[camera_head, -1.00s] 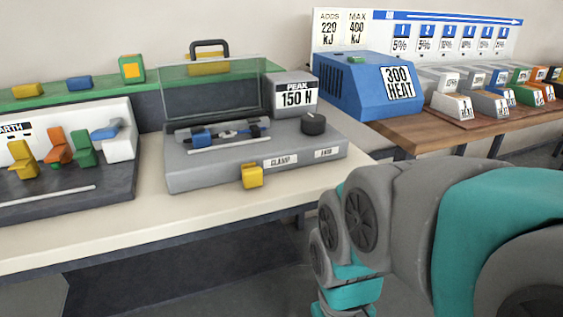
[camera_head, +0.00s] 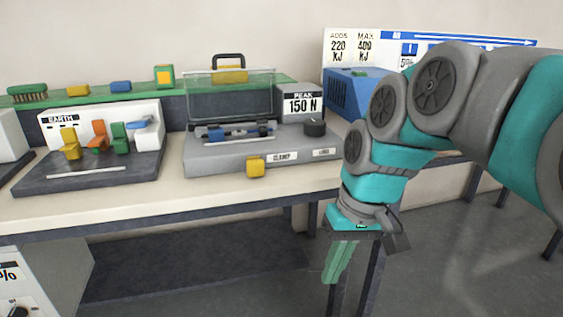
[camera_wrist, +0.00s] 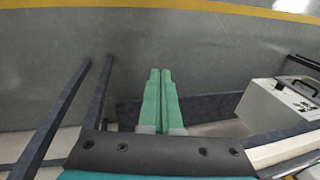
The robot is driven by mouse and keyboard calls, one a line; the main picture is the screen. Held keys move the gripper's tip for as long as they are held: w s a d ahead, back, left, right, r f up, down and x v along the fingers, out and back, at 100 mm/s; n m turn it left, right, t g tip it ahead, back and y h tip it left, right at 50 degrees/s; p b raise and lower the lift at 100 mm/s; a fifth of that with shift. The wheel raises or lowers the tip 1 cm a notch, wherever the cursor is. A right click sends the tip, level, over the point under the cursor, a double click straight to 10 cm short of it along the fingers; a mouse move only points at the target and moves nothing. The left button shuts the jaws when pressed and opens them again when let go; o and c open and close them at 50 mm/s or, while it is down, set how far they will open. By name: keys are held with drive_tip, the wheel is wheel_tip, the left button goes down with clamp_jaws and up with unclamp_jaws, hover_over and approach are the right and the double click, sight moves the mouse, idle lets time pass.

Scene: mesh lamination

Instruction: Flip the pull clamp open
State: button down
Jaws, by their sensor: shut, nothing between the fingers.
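The clamp is not visible in the wrist view, which shows mostly floor.
A white box (camera_wrist: 275,105) stands low at right in the wrist view.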

sight(256, 168)
drive_tip(key=w+r+n+t+y+b, duration=0.1)
drive_tip(key=w+r+y, duration=0.1)
drive_tip(key=w+r, duration=0.5)
drive_tip(key=w+r+t+y+b, duration=0.1)
drive_tip(key=w+r, duration=0.7)
drive_tip(key=w, duration=0.8)
drive_tip(key=shift+w+a+r+n+t+y, duration=0.3)
drive_tip(key=shift+a+n+t+y, duration=0.15)
drive_tip(key=shift+y, duration=0.25)
drive_tip(key=shift+d, duration=0.1)
drive_tip(key=b+x, duration=0.1)
drive_tip(key=x, duration=0.8)
drive_tip(key=shift+f, duration=0.2)
drive_tip(key=a, duration=0.3)
drive_tip(key=shift+s+a+f, duration=0.15)
drive_tip(key=shift+s, duration=0.2)
drive_tip(key=shift+s+a, duration=0.1)
drive_tip(key=shift+a, duration=0.45)
drive_tip(key=shift+a, duration=0.1)
